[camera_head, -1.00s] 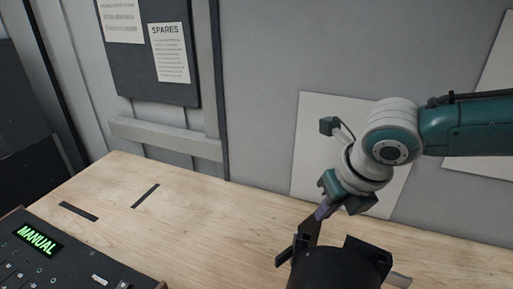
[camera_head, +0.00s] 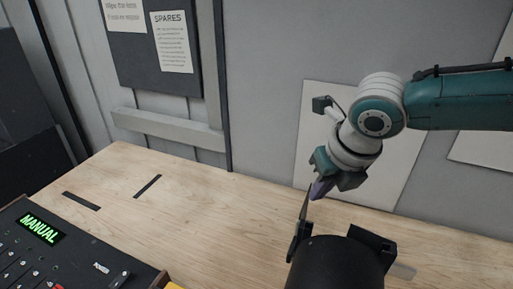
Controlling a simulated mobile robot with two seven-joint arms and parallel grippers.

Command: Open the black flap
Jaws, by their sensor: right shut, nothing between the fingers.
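A black tote (camera_head: 335,265) stands at the front edge of the wooden table, its lower part cut off by the picture. A thin black flap (camera_head: 303,218) stands nearly upright at its left side, seen almost edge-on. Another black piece (camera_head: 373,241) sticks up at the tote's right side. My left gripper is not in view.
A control box (camera_head: 85,252) with a green MANUAL display stands at the lower left. The wooden table (camera_head: 215,215) is clear between it and the tote, with two dark strips at the left. A grey wall with pale panels stands close behind my right arm.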

